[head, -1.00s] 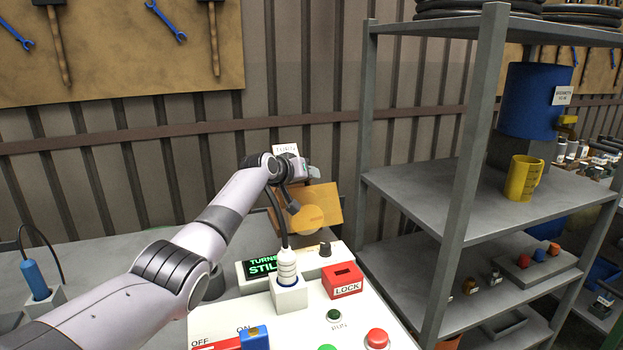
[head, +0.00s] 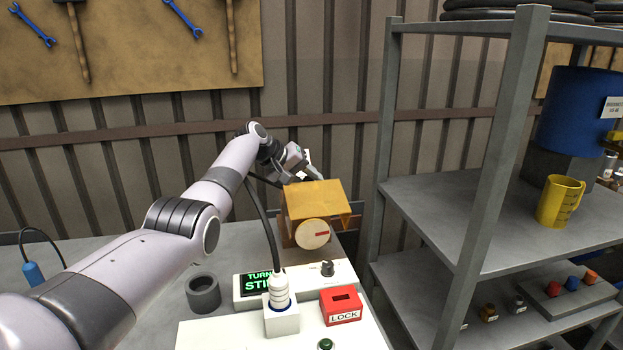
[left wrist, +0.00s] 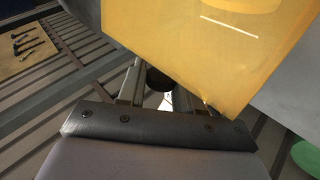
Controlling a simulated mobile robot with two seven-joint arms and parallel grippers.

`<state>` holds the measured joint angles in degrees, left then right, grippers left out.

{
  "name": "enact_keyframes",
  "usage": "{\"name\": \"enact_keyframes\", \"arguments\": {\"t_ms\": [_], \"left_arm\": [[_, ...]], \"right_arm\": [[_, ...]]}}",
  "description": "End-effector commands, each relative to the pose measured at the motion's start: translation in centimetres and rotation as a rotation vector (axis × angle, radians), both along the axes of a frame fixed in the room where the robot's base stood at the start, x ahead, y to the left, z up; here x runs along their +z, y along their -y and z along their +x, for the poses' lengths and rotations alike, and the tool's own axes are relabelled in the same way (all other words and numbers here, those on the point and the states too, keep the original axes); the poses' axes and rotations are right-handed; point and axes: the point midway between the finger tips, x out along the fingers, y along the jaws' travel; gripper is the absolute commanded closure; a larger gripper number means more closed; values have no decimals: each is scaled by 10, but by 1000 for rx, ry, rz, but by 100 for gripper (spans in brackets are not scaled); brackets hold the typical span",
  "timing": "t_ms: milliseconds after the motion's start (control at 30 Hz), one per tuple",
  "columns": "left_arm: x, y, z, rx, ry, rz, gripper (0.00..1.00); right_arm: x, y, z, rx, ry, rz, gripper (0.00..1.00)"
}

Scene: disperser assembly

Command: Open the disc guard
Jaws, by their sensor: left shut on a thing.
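The orange, see-through disc guard (head: 315,198) lies roughly flat over the top of its machine in the head view, with a side flap at the right. Below its front edge the pale disc (head: 312,234) with a red mark is uncovered. My left gripper (head: 312,170) is at the guard's back edge, shut on a part of it. In the left wrist view the orange guard panel (left wrist: 195,45) fills the top, close to my gripper (left wrist: 160,88). A dark round thing shows between the fingers; the exact grip is hidden. My right gripper is out of view.
A white control panel stands in front with a red LOCK box (head: 341,306), a black knob (head: 327,268), a green display (head: 262,283) and a corded white plug (head: 279,291). A dark grey cup (head: 203,293) stands left. A grey metal shelf (head: 455,215) is close at the right.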

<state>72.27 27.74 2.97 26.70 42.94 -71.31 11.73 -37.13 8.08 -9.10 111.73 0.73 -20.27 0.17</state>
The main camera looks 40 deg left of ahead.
Motion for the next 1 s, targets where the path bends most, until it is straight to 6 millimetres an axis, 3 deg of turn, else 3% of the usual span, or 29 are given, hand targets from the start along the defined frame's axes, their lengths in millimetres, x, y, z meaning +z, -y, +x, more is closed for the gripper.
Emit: {"name": "enact_keyframes", "arguments": {"t_ms": [33,1000], "left_arm": [[7,-4,1,10,12,-3,100],[5,-4,-2,7,-39,-55,100]], "right_arm": [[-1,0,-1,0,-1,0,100],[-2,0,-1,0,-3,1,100]]}}
